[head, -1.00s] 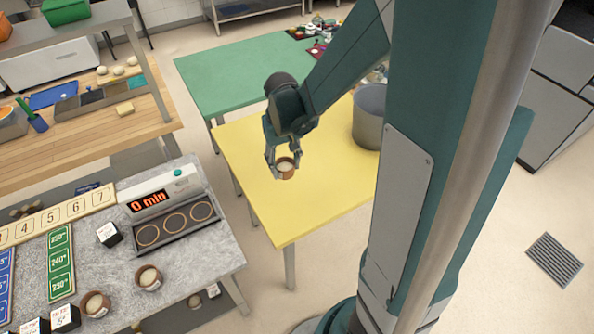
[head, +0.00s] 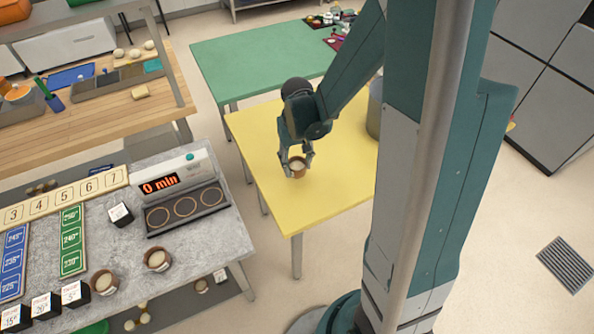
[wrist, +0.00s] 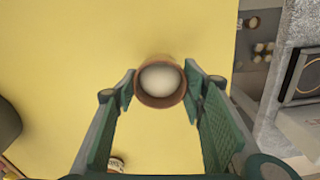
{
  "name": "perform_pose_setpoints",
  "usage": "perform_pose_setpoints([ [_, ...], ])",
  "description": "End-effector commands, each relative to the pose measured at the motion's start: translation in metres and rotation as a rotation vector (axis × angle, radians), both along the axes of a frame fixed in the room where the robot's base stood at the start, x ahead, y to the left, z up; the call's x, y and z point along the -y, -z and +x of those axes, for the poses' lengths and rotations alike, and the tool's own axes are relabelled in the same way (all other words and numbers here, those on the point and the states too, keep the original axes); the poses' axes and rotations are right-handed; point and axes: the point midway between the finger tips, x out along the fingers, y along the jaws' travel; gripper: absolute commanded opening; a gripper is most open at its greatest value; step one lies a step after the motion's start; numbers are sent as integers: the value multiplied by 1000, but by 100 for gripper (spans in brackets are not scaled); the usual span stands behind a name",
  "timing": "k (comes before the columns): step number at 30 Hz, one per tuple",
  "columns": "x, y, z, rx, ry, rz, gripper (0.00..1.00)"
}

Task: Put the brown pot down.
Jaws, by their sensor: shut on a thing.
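The brown pot (head: 298,170) is small and round, with a pale, dough-like filling. It is over the yellow table (head: 262,135), and I cannot tell whether its base touches the top. My gripper (head: 298,160) is shut on it, with one finger on each side. In the wrist view the brown pot (wrist: 160,101) sits between the fingertips of my gripper (wrist: 160,88), its opening facing the camera, with the yellow table (wrist: 70,45) behind it.
A grey bin (head: 374,115) stands on the yellow table, partly behind my arm. The grey counter at left holds a timer unit (head: 175,190) and two similar pots (head: 158,259). A green table (head: 255,65) adjoins behind. The yellow table's front is clear.

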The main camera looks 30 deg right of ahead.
Motion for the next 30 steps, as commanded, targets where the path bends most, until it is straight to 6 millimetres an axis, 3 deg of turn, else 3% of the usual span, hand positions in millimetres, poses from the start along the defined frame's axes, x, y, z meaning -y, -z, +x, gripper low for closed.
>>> perform_pose_setpoints([
  [12,0,35,0,0,0,0,26],
  [29,0,42,0,0,0,0,26],
  [30,0,41,0,0,0,0,45],
])
